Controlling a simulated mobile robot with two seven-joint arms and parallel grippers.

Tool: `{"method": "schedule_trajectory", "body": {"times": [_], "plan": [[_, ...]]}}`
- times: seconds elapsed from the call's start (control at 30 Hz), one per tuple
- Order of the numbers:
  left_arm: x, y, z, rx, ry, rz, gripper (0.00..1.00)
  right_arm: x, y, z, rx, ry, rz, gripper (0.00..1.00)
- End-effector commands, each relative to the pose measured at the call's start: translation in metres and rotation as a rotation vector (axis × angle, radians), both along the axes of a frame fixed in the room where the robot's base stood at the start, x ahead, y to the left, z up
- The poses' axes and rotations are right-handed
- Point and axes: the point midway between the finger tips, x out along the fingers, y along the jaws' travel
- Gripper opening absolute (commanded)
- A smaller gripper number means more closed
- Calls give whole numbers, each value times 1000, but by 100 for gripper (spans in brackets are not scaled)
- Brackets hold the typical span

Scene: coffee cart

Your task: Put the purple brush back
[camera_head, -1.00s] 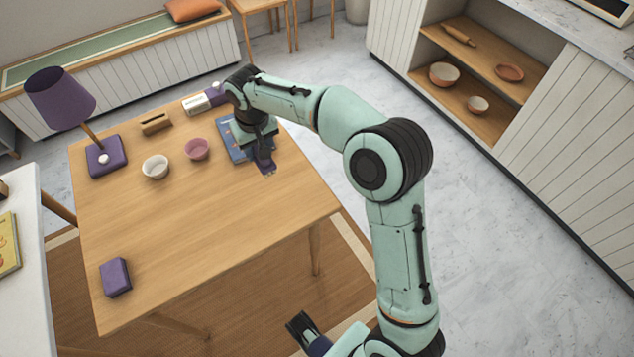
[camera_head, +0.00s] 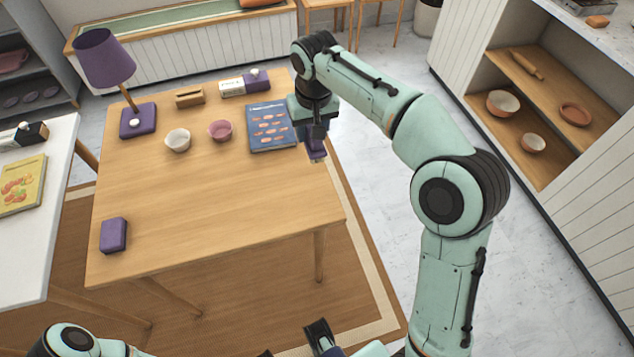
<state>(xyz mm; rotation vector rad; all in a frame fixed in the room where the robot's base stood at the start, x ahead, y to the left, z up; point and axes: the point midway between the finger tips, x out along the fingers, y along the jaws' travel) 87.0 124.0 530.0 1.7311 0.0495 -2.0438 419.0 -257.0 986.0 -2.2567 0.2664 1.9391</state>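My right gripper (camera_head: 316,152) hangs over the right edge of the wooden table (camera_head: 215,200), pointing down. It appears shut on a small purple object with a pale lower end, which looks like the purple brush (camera_head: 317,154); its shape is mostly hidden by the fingers. This object is close to the lower right corner of a blue book (camera_head: 268,115). I cannot tell whether it is above the tabletop or just beyond its edge. My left gripper (camera_head: 318,334) is at the bottom middle, partly cut off by the frame, and holds nothing I can make out.
On the table are a purple lamp (camera_head: 105,60), a white bowl (camera_head: 178,139), a pink bowl (camera_head: 220,129), a wooden holder (camera_head: 190,96), a white-and-purple box (camera_head: 232,87) and a purple block (camera_head: 113,235). The table's middle and front are clear. A shelf unit (camera_head: 545,150) stands right.

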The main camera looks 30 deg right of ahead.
Motion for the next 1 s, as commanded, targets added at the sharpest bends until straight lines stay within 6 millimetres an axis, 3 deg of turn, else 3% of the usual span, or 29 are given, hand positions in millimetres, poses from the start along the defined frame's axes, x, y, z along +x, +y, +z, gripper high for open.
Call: {"method": "schedule_trajectory", "body": {"times": [0.2,0.4,0.67,0.9,1.0], "plan": [[4,0,-14,3,-19,5,91,-1,-1,-63,0,7,0,15],[8,0,-20,5,-33,7,91,-1,0,-109,0,5,0,15],[9,0,-23,6,-38,8,91,0,0,-132,0,3,1,15],[12,0,-29,7,-46,11,91,-1,0,-173,0,4,1,15],[12,0,-30,7,-49,10,91,0,0,-182,-1,2,1,15]]}}
